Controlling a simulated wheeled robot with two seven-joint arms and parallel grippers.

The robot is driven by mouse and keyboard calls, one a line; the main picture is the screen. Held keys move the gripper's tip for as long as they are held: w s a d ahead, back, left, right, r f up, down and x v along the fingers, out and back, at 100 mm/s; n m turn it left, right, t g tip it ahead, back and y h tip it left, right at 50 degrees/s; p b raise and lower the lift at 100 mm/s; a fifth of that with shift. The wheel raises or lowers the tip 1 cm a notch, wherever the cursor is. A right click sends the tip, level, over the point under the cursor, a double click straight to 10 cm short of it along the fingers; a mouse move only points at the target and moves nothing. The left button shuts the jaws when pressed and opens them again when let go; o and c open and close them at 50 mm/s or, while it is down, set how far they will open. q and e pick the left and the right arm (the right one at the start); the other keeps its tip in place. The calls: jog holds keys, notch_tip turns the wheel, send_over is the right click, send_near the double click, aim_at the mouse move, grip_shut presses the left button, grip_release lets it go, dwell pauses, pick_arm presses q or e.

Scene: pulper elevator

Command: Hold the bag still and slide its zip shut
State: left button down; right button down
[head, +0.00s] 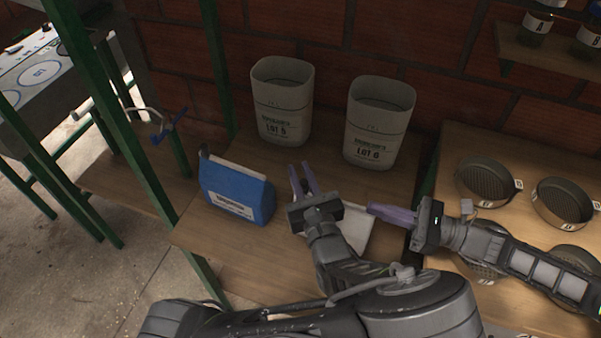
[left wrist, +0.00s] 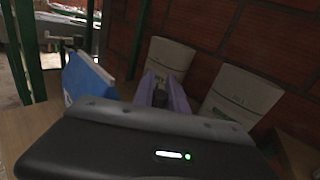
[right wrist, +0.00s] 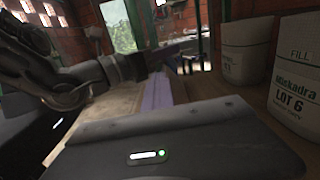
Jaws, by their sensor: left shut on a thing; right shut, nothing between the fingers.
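A pale, flat bag (head: 356,229) lies on the wooden bench, partly hidden under my left gripper and forearm. Its zip and slider cannot be made out. My left gripper (head: 301,179) is over the bag's left side, its purple fingers reaching past it towards the back. It is shut on a small dark thing (left wrist: 160,97), seen between the fingers in the left wrist view; I cannot tell which part it is. My right gripper (head: 374,209) is shut and empty at the bag's right edge, fingers pointing left. Its closed fingers also show in the right wrist view (right wrist: 158,90).
A blue packet (head: 237,192) stands left of my left gripper. Two pale lot bins (head: 282,103) (head: 379,124) stand behind, against the brick wall. Round sieves (head: 486,182) sit on the right-hand bench. A green post (head: 135,150) rises at the left.

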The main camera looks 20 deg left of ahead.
pick_arm(q)
jog(key=shift+f, duration=0.2)
jog(key=d, duration=0.5)
jog(key=shift+s, duration=0.1)
jog(key=c, duration=1.3)
grip_release()
jog(key=shift+s, duration=0.1)
jog(key=v, duration=1.2)
jog(key=shift+s, duration=0.1)
